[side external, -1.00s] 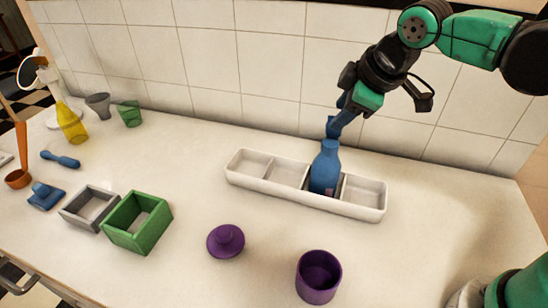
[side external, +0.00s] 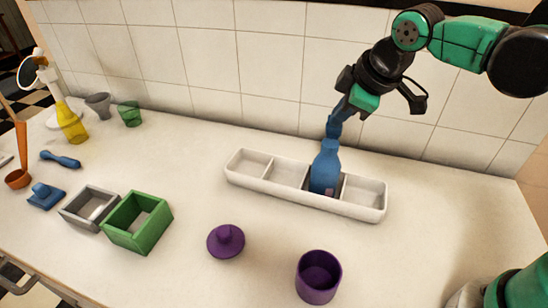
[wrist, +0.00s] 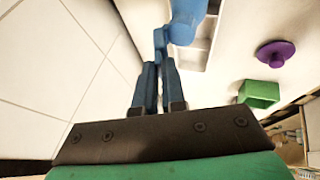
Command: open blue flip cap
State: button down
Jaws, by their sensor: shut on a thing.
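A blue bottle (side external: 326,170) stands in a compartment of the long white tray (side external: 250,185), right of the tray's middle. Its blue flip cap (side external: 333,128) sits above the neck and appears raised, leaning up toward my gripper (side external: 336,120). My gripper's blue fingers come down from above and are shut on the cap. In the wrist view the fingers (wrist: 158,65) come together at the cap (wrist: 160,40), with the bottle (wrist: 187,18) just beyond. The fingertips and cap are close in colour, so the exact contact is hard to see.
A purple lid (side external: 226,240) and a purple cup (side external: 318,277) stand in front of the tray. A green box (side external: 137,238) and a grey box (side external: 72,222) are to the left. The tiled wall (side external: 270,70) rises close behind. The counter right of the tray is clear.

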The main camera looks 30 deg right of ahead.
jog(key=shift+w+d+m+g+y, duration=0.4)
jog(key=shift+w+d+g+y, duration=0.25)
jog(key=shift+g+y, duration=0.35)
jog(key=shift+w+d+f+m+g+y, duration=0.15)
jog(key=shift+w+d+g+y, duration=0.2)
jog(key=shift+g+y, duration=0.3)
jog(key=shift+w+d+f+m+g+y, duration=0.1)
jog(key=shift+w+d+m+g+y, duration=0.15)
jog(key=shift+g+y, duration=0.4)
jog(key=shift+d, duration=0.1)
jog(key=c, duration=0.9)
grip_release()
jog(key=v, duration=0.5)
jog(key=shift+d+r, duration=0.2)
jog(key=shift+r, duration=0.1)
